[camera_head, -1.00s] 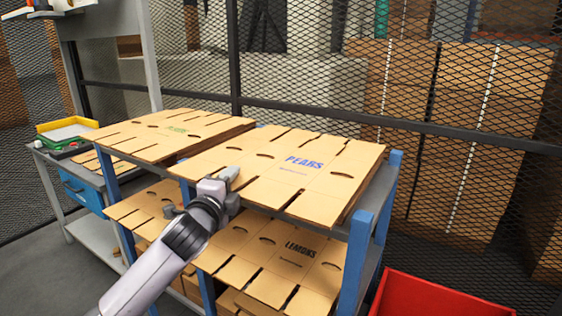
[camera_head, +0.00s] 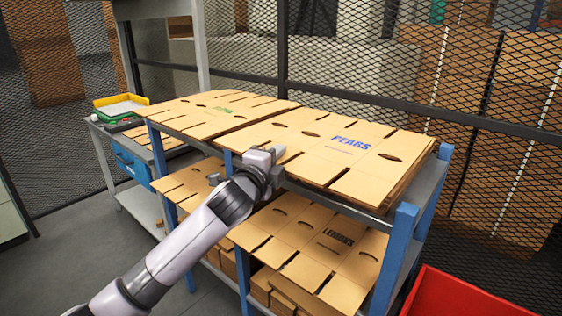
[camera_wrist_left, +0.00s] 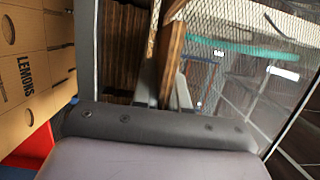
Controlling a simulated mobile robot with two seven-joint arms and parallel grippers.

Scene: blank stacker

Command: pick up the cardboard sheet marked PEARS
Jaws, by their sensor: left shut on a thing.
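The cardboard sheet marked PEARS (camera_head: 372,160) lies flat on top of a stack on the upper shelf of a blue-legged rack, its blue print facing up. My left gripper (camera_head: 267,163) is at the sheet's front edge, toward its left end. It is shut on that edge, with one finger above and the other below. The gripper body hides the exact contact. My right gripper is not in view.
Sheets marked LEMONS (camera_head: 306,247) lie on the lower shelf, also showing in the left wrist view (camera_wrist_left: 32,90). Another stack with green print (camera_head: 190,116) sits left of PEARS. A red bin (camera_head: 455,293) stands at lower right. Mesh fencing is behind.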

